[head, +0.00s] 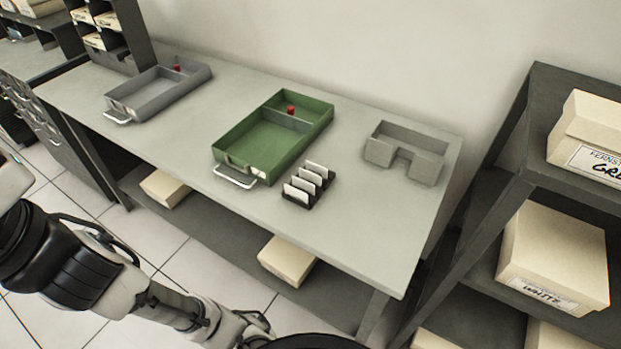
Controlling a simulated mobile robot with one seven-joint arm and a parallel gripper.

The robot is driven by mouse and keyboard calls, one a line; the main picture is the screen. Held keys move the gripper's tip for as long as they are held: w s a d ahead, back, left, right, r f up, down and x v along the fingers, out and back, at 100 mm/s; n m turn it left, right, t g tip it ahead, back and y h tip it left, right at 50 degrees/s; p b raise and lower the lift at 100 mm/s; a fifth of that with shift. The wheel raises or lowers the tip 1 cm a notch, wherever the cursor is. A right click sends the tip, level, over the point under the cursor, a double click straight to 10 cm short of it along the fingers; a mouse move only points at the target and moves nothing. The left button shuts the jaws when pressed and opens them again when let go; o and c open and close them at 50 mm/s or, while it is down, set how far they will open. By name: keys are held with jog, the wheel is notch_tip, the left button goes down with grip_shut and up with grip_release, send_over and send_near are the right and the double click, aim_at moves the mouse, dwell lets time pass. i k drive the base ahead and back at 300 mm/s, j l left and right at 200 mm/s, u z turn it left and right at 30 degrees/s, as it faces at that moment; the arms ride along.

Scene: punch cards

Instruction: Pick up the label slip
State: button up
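Several white slips (308,180) stand upright, one behind another, in a small black rack (318,199) on the grey table. The rack is just right of the green tray's front handle. I cannot read any marks on the slips, or tell which is the label slip. My arm reaches in from the lower left, below the table's front edge and well apart from the rack. My gripper's fingers do not show.
A green tray (237,159) with a divider and a red knob stands mid-table (356,238). A grey tray (163,113) is to its left, an open grey holder (418,171) to its right. Dark shelving (515,157) with cream boxes (553,254) stands at right. The table's front right is clear.

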aim_at(309, 188)
jog(key=i+l+u, duration=0.1)
jog(key=l, duration=0.2)
jog(key=i+l+u, duration=0.15)
jog(key=l, duration=0.2)
jog(key=i+l+u, duration=0.1)
jog(key=l, duration=0.25)
jog(key=i+l+u, duration=0.15)
jog(key=l, duration=0.2)
